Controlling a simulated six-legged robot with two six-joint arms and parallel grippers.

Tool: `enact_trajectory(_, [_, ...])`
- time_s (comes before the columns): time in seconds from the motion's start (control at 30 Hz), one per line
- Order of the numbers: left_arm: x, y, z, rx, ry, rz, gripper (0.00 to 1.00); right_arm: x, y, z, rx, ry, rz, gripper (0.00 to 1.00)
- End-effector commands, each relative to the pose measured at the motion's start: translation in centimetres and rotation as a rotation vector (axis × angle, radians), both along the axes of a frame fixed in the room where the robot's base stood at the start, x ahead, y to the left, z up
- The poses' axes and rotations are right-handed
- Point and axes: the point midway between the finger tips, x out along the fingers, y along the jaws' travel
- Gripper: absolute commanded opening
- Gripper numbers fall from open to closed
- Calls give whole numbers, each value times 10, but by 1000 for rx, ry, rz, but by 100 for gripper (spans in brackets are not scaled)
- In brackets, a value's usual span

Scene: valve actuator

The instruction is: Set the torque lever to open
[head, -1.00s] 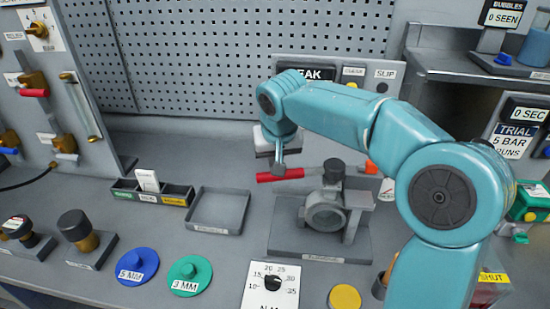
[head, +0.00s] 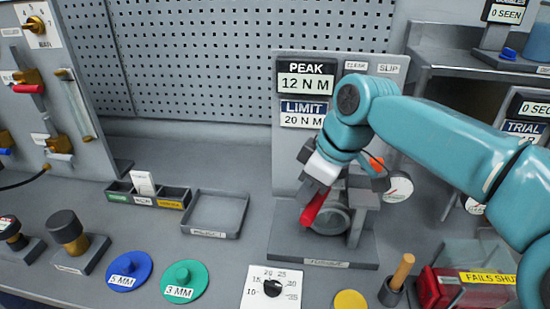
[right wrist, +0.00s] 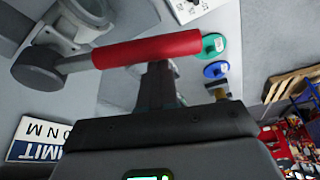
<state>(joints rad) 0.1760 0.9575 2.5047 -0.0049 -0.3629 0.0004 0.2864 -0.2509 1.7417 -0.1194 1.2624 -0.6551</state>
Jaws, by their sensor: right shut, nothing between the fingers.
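The torque lever has a red grip (head: 314,207) and sits on the grey valve body (head: 328,220) of the torque stand. In the head view the grip now slants down and toward the front. In the right wrist view the red grip (right wrist: 150,48) lies across the top, with its grey shank running left to a round hub (right wrist: 38,68). My right gripper (head: 312,185) is shut and empty, right beside the grip. Its closed fingers (right wrist: 157,80) reach the grip's side in the wrist view; whether they touch is unclear. My left gripper is not in view.
The stand's panel (head: 306,90) reads peak 12 N M and limit 20 N M. A torque dial card (head: 272,288) lies in front. A wooden-handled tool (head: 402,270) stands at the right. An empty tray (head: 216,213) sits to the left.

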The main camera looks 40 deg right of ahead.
Motion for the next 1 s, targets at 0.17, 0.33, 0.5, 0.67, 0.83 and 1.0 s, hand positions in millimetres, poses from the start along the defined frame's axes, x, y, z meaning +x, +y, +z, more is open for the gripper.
enact_trajectory(0.17, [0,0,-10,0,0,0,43,-18,-6,-2,-2,0,37,0])
enact_trajectory(0.33, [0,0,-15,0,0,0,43,-29,-10,-1,-1,1,36,0])
enact_trajectory(0.5, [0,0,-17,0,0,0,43,-36,-13,-1,-2,0,37,0])
enact_trajectory(0.67, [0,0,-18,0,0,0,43,-39,-15,0,-2,2,37,0])
enact_trajectory(0.83, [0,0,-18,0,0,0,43,-39,-15,0,-2,2,37,0])
enact_trajectory(1.0, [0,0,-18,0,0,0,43,-39,-15,0,-2,2,37,0])
